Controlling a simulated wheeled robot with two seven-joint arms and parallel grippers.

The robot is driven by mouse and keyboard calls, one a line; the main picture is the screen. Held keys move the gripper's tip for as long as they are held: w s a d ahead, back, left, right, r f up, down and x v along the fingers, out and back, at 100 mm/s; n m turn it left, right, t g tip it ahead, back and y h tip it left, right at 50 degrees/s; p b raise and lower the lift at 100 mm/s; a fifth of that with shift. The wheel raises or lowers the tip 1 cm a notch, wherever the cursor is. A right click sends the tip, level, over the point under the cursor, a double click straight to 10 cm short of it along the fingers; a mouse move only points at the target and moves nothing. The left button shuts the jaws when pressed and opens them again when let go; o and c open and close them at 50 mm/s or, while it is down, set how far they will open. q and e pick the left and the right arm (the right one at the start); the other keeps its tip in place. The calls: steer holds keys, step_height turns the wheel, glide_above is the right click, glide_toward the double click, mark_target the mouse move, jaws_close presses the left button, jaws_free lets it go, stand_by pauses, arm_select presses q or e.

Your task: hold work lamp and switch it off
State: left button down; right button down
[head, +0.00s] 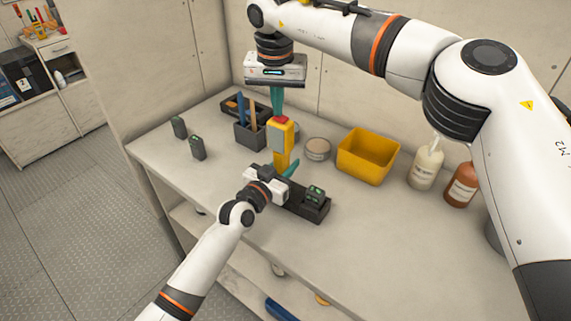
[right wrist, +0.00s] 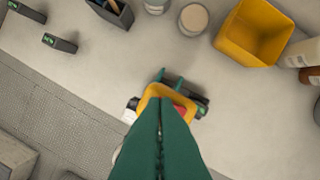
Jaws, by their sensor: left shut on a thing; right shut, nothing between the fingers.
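The work lamp (head: 281,138) is a yellow upright body with a red part at its top, standing above the bench in the head view. My left gripper (head: 288,170) is shut on its lower part. My right gripper (head: 278,114) points straight down from above, its teal fingers shut and empty, with the tips at or just above the lamp's red top. I cannot tell whether they touch. In the right wrist view the shut fingers (right wrist: 160,110) cover much of the lamp (right wrist: 150,92), and a bit of red shows beside them. No lit light is visible on the lamp.
A black charger (head: 318,212) holding a battery block sits right of my left gripper. A tool holder (head: 250,135), round tin (head: 317,149), yellow bin (head: 367,156) and bottles (head: 426,167) stand behind. The bench's front right is clear.

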steer(key=shift+f, duration=0.15)
steer(key=shift+r, duration=3.55)
arm_select(q)
steer(key=c, duration=1)
jaws_free()
steer(key=shift+o, duration=0.2)
